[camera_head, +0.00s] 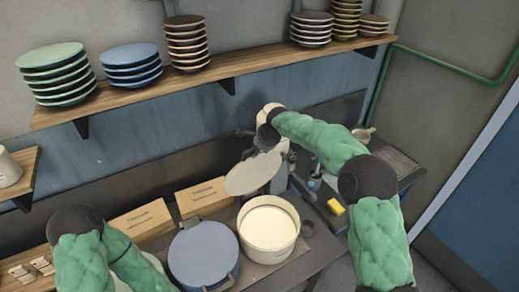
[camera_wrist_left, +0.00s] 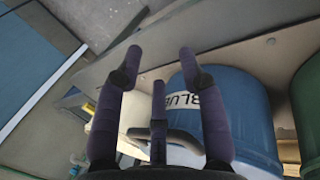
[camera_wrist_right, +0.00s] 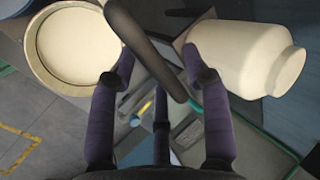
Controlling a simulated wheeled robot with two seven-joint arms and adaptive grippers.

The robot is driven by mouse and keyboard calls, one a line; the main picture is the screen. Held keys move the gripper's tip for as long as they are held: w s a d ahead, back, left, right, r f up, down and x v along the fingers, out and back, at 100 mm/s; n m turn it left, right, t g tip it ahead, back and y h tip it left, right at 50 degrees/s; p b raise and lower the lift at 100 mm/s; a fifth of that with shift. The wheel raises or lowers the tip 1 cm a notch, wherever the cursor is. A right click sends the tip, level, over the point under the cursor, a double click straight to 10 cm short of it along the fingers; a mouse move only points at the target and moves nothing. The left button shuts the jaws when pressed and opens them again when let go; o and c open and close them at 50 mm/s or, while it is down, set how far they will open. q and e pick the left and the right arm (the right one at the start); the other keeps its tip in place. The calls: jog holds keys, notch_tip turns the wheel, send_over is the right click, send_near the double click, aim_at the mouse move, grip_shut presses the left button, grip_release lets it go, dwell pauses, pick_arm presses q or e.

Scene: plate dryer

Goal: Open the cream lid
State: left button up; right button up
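The cream pot (camera_head: 269,246) stands uncovered on the counter, its round mouth showing a pale interior. Its cream lid (camera_head: 252,175) is raised and tilted above the pot's back-left rim. My right gripper (camera_head: 268,144) is just behind the lid's upper edge. In the right wrist view, its fingers (camera_wrist_right: 158,58) are apart and a dark bar (camera_wrist_right: 152,55) crosses between them; I cannot tell whether that is the lid's edge or a handle. The pot's mouth (camera_wrist_right: 75,45) shows at left there. My left gripper (camera_wrist_left: 160,55) is open and empty, beside the blue pot (camera_wrist_left: 235,115).
The blue pot's closed lid (camera_head: 203,250) is left of the cream pot. Cardboard-coloured boxes (camera_head: 201,197) stand behind. A yellow block (camera_head: 336,207) lies right. A shelf (camera_head: 215,77) with plate stacks runs above. A cream jar (camera_wrist_right: 240,58) is beside my right fingers.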

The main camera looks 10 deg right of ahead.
jog(key=v, duration=1.2)
dwell(0.4)
